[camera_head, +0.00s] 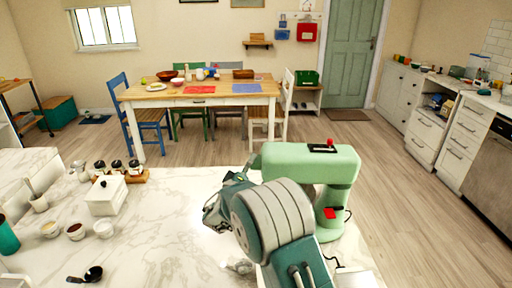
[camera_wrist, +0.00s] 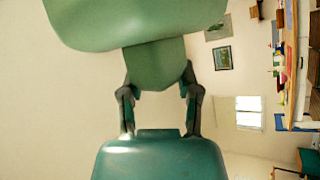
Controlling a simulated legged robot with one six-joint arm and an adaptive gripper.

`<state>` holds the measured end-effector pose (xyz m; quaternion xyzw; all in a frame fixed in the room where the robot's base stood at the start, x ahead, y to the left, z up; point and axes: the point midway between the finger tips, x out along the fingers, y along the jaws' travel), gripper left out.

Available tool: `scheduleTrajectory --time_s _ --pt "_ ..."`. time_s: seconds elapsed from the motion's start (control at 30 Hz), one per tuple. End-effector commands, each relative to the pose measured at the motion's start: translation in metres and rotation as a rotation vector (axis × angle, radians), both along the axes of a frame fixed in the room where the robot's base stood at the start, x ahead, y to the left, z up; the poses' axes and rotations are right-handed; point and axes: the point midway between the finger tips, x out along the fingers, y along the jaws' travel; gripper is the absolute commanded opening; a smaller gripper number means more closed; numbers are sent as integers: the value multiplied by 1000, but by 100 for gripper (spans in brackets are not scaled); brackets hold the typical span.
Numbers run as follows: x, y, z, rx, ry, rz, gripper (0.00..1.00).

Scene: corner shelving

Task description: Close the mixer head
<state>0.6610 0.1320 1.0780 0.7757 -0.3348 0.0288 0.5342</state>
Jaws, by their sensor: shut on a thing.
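The green stand mixer stands on the marble counter at the right. Its mixer head (camera_head: 285,160) is a rounded green block that looks about level, with a red knob on top. The mixer's column (camera_head: 337,200) carries a red switch. In the wrist view, the mixer head (camera_wrist: 135,20) fills the top, with a narrower green part below it. My gripper (camera_wrist: 160,82) has its dark fingers on either side of that narrower part, shut on it. In the head view my gripper (camera_head: 220,204) is left of my wrist, partly hidden. My arm hides the area below the head.
A white box (camera_head: 106,196), several jars and small bowls (camera_head: 76,231) stand on the counter's left part. The marble counter (camera_head: 165,230) is bare between them and my arm. A dining table (camera_head: 190,98) with chairs stands beyond. A cord lies near the mixer's base.

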Motion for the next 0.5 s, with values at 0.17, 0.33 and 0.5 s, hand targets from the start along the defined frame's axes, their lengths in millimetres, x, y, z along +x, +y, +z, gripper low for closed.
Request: scheduleTrajectory --time_s 0.17,0.33,0.5 --pt "1 0 -22 6 7 -9 0" --pt "1 1 -29 8 7 -9 0" --pt "0 2 -34 7 11 -9 0"
